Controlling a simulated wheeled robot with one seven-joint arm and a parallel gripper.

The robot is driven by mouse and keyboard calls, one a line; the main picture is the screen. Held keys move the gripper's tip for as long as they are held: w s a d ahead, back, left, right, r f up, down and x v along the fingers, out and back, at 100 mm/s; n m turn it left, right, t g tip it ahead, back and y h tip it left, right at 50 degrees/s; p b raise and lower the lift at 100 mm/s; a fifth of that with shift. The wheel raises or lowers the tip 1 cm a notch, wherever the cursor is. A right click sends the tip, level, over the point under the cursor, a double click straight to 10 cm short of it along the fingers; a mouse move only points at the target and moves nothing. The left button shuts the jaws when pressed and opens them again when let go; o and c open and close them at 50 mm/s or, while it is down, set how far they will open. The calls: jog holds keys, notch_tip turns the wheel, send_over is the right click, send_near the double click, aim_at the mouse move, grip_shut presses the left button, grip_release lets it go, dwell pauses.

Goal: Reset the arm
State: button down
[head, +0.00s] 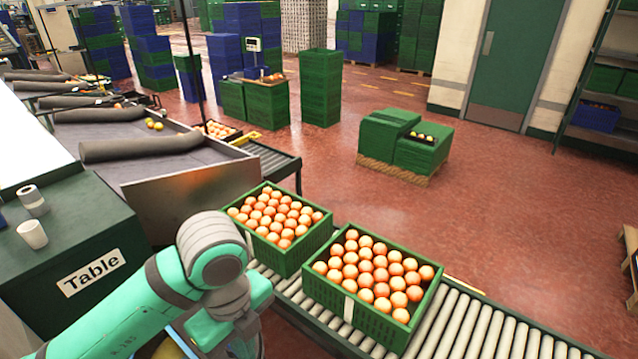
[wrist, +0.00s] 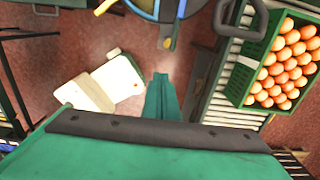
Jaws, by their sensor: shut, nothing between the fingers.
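My arm (head: 130,305), teal and grey, reaches in from the lower left of the head view and bends down in front of the conveyor. My gripper's fingers (wrist: 162,95) show in the middle of the wrist view, pressed together and empty, pointing over the floor left of the conveyor. In the head view the fingertips cannot be made out.
Two green crates of oranges, a left one (head: 248,236) and a right one (head: 347,308), stand on the roller conveyor (head: 455,330). Stacked crates (head: 320,90) stand behind. The red floor at right is largely clear.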

jog(key=w+d+r+n+t+h, duration=0.2)
jog(key=w+d+n+t+h, duration=0.25)
jog(key=d, duration=0.45)
jog(key=w+d+r+n+t+h, duration=0.1)
jog(key=w+d+n+t+h, duration=0.35)
jog(key=d, duration=0.45)
jog(key=w+d+r+n+t+h, duration=0.2)
jog(key=w+d+n+t+h, duration=0.3)
jog(key=d, duration=0.4)
jog(key=s+a+f+n+t+y, duration=0.2)
jog(key=s+a+f+n+y, duration=0.2)
jog(key=s+f+n+y, duration=0.45)
jog(key=s+a+f+n+t+y, duration=0.1)
jog(key=s+a+f+n+y, duration=0.3)
jog(key=f, duration=0.7)
jog(key=s+a+f, duration=0.2)
jog(key=s+a, duration=0.1)
jog(key=s, duration=0.8)
jog(key=s+a+f+g+y, duration=0.1)
jog(key=s+a+f, duration=0.2)
jog(key=s, duration=0.8)
jog(key=shift+s+a+m+g, duration=0.15)
jog(key=shift+s+m+g, duration=0.15)
jog(key=shift+s+m, duration=0.15)
